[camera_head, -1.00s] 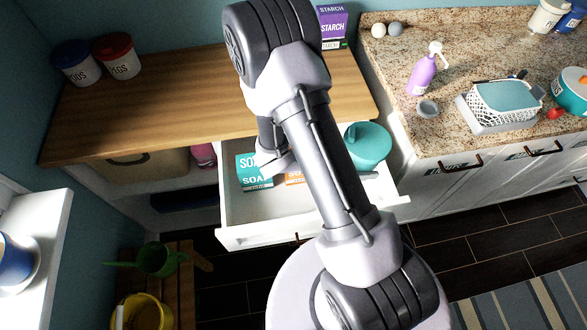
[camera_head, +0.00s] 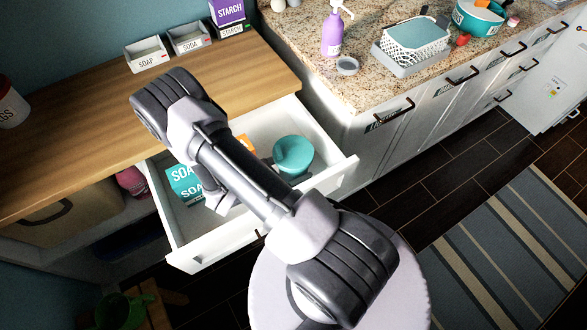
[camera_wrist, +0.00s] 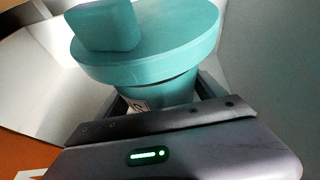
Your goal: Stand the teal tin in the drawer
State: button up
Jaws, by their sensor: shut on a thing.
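The teal tin (camera_head: 293,157) is a round tin with a wide lid and a block-shaped knob. In the head view it is within the right part of the open white drawer (camera_head: 212,250), lid up and looking roughly upright. I cannot tell whether its base touches the drawer floor. In the wrist view the tin's lid (camera_wrist: 160,50) fills the upper middle, and my gripper (camera_wrist: 165,96) is shut on the tin's body just below it. The tin's lower body is mostly hidden.
A teal soap box (camera_head: 184,184) stands in the drawer's left part, and an orange box (camera_head: 245,143) is partly hidden behind my arm. The wooden worktop (camera_head: 210,85) overhangs the drawer's back. A granite counter (camera_head: 335,85) and its cabinets stand close on the right.

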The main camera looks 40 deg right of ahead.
jog(key=shift+r, duration=0.1)
jog(key=o, duration=1.3)
jog(key=p+v, duration=0.3)
jog(key=v, duration=0.8)
jog(key=shift+r, duration=0.2)
jog(key=shift+a, duration=0.45)
jog(key=shift+w, duration=0.1)
